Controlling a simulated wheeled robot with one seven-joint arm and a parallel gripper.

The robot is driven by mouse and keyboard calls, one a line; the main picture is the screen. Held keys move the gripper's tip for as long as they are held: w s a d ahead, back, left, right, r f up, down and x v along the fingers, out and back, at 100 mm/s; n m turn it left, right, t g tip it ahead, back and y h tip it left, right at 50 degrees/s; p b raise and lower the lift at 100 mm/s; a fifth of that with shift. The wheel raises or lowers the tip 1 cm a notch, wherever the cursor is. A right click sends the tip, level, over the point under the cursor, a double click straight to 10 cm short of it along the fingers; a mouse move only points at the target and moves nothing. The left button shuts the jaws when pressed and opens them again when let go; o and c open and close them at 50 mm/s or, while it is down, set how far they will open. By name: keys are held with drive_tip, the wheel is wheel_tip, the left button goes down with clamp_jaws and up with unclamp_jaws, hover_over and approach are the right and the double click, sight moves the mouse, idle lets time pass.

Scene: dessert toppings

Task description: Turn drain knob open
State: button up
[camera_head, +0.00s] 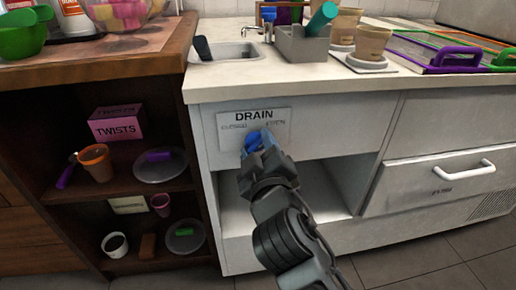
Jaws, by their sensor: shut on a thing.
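The drain knob (253,140) is blue and sits on the front of the white cabinet, on a label plate (240,117) that reads DRAIN, with CLOSED at the left and OPEN at the right. My gripper (262,148) is at the knob and shut on it. My gripper hides part of the knob and the lower right of the plate. The knob's upper part points up and slightly right, but its exact angle is hard to tell.
A sink (222,52) with a faucet is in the white counter above. An open cubby (315,190) lies below the plate. A drawer (440,182) with a white handle is at the right. A dark wooden shelf (125,190) with cups, lids and a pink box stands at the left.

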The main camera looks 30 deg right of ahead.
drive_tip(key=shift+d+f, duration=0.3)
drive_tip(key=shift+d, duration=0.1)
drive_tip(key=o, duration=0.8)
drive_tip(key=shift+o, duration=1.3)
drive_tip(key=shift+a+r, duration=0.15)
drive_tip(key=shift+a, duration=0.05)
drive_tip(key=v, duration=0.8)
